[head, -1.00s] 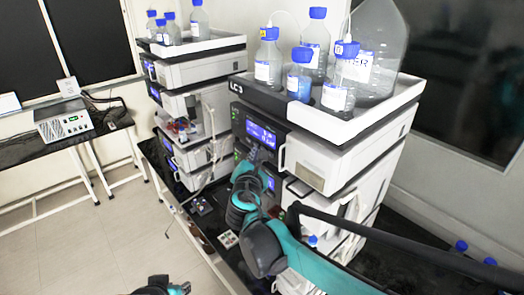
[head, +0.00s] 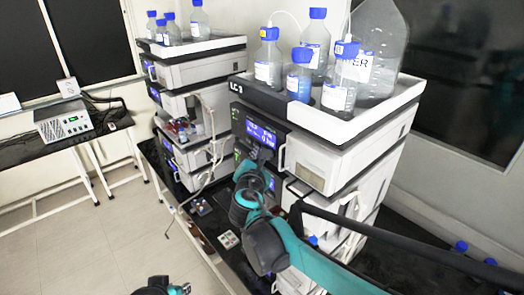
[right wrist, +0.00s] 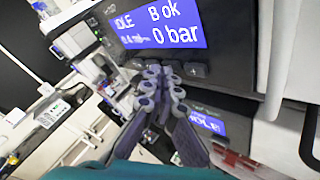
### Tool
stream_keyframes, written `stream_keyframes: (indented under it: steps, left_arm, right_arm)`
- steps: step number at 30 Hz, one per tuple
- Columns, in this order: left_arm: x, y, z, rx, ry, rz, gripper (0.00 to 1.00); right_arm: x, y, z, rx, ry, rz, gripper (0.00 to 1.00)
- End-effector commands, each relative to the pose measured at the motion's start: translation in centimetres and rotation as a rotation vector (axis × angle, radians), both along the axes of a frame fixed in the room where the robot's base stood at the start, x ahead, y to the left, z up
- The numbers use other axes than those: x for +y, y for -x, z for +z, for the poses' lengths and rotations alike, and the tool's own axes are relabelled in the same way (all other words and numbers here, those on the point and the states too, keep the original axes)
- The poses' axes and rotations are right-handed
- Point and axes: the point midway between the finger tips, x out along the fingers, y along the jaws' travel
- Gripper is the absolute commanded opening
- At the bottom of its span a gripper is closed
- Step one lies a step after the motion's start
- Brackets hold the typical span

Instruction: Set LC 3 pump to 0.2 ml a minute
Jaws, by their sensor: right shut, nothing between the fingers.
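The LC 3 pump (head: 262,140) is the dark-fronted unit under the tray labelled LC 3. Its blue display (right wrist: 165,25) in the right wrist view reads IDLE, B ok and 0 bar; the flow figure looks like 0.4 ml but is partly blurred. A row of dark buttons (right wrist: 196,70) sits below the display. My right gripper (right wrist: 166,70) is shut and empty, its fingertips in front of the button row; I cannot tell whether they touch. It shows in the head view just below the display. My left gripper (head: 172,289) seems to show partly at the bottom edge.
Several blue-capped bottles (head: 298,75) stand in the tray on top of the stack. A white door handle (head: 283,155) juts out right of the display. Another instrument stack (head: 200,70) stands at left behind, and a white box (head: 62,120) is on a side bench.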

Motion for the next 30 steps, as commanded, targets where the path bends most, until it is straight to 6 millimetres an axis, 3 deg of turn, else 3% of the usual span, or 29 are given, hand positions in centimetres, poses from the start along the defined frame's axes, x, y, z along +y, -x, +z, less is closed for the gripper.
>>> stream_keyframes:
  steps: [14, 30]
  left_arm:
    - [0.0, 0.0, 0.0, 0.0, 0.0, 0.0, 0.28]
    - [0.0, 0.0, -0.1, 0.0, 0.0, 0.0, 0.28]
  right_arm:
    - [-0.2, -0.1, 0.0, 0.0, 0.0, -0.001, 0.0]
    - [1.1, 0.9, 0.0, 0.0, 0.0, -0.001, 0.0]
